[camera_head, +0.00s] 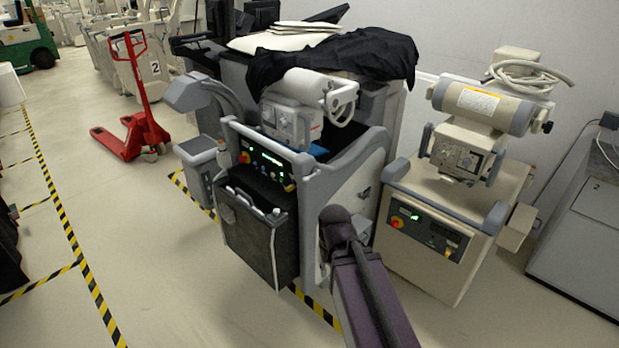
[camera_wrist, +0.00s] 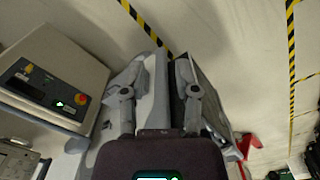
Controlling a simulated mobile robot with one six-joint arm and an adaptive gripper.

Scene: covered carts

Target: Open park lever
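I cannot make out a park lever for certain in either view. The grey cart (camera_head: 345,185) with a lit control panel (camera_head: 265,158) and a black front bin (camera_head: 258,235) stands in the middle of the head view. My purple arm reaches up to its right side and hides its lower side there. My gripper (camera_wrist: 160,68) is open in the wrist view, one finger on each side of a pale grey part of a cart (camera_wrist: 154,90). I cannot tell whether the fingers touch it. In the head view my gripper is hidden by the arm.
A beige cart (camera_head: 450,225) with a red button stands close on the right; a beige cart also shows in the wrist view (camera_wrist: 50,75). A black cloth (camera_head: 340,55) covers equipment behind. A red pallet jack (camera_head: 135,110) stands back left. Floor at left is open.

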